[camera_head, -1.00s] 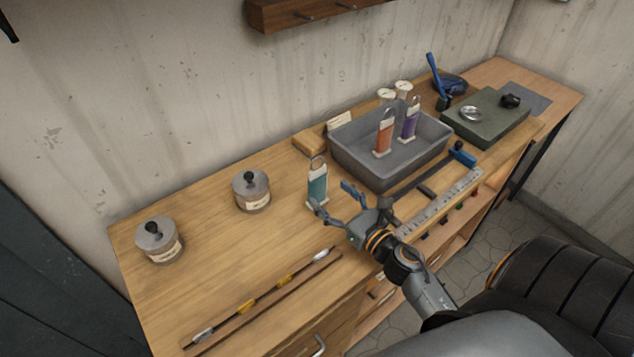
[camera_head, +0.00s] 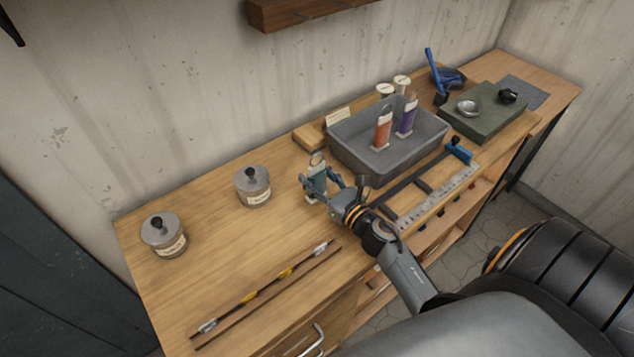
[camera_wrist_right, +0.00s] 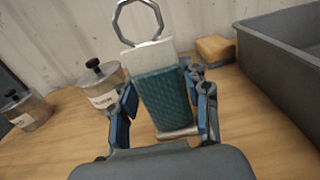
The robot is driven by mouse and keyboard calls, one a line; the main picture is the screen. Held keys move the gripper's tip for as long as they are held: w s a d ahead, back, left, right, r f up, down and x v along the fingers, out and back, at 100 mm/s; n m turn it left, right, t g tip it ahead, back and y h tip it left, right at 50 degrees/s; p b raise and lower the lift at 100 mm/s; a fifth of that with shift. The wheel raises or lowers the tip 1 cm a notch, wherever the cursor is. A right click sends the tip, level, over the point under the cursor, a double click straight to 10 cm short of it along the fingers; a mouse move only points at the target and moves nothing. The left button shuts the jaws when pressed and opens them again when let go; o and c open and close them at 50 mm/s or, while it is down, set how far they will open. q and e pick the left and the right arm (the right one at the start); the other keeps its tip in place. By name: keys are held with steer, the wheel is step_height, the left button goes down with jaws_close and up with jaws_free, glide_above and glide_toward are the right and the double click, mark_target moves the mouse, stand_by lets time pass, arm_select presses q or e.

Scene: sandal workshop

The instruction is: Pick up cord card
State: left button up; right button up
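The teal cord card (camera_head: 317,180) stands upright on the workbench, left of the grey tray. In the right wrist view the cord card (camera_wrist_right: 166,98) has a pale top with a metal ring above it. My right gripper (camera_head: 322,186) is around the cord card, with one finger on each side. In the wrist view the right gripper (camera_wrist_right: 165,108) is open. A gap shows at the card's left side, and the right finger is very close to it; contact there cannot be told. My left gripper is not in view.
The grey tray (camera_head: 352,150) holds an orange card (camera_head: 382,134) and a purple card (camera_head: 407,119). A wooden block (camera_head: 309,138) lies behind the cord card. Two lidded jars (camera_head: 253,187) (camera_head: 165,236) stand left. Long rods (camera_head: 262,290) lie in front. The bench between jars and rods is clear.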

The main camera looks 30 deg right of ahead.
steer(key=c, duration=0.4)
steer(key=shift+o, duration=0.2)
steer(key=shift+r, duration=0.1)
steer(key=shift+r, duration=0.3)
step_height(320, 180, up, 2)
steer(key=shift+r, duration=0.1)
steer(key=s+a+r, duration=0.2)
steer(key=s+r, duration=0.8)
steer(key=s, duration=0.4)
